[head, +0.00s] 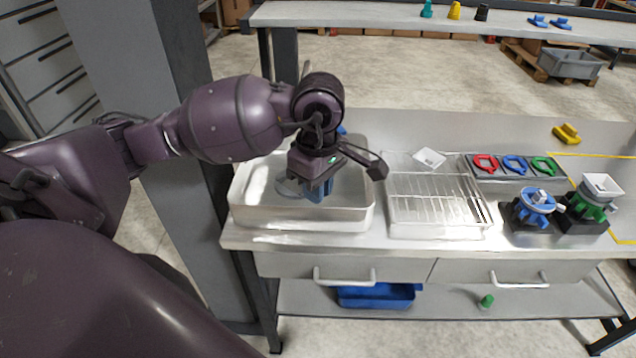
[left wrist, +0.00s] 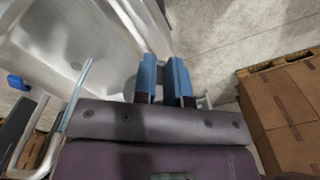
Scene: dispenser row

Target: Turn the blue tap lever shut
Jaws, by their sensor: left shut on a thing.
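My left gripper (head: 318,190) reaches over the left end of the counter, above the white basin (head: 298,222). Its two blue fingers also show in the left wrist view (left wrist: 166,80), with a narrow dark gap between them. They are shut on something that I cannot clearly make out. A clear, rounded shape (head: 288,188) shows beside the fingers in the head view. A small blue part (head: 341,130) shows behind my wrist at the back of the basin. I cannot tell whether it is the blue tap lever, as my arm hides most of it. My right gripper is not in view.
A wire rack (head: 435,205) stands right of the basin. Further right are red, blue and green rings in a grey tray (head: 515,175), a blue-topped device (head: 537,202) and a green one with a white top (head: 592,197). A yellow object (head: 566,134) lies behind them.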

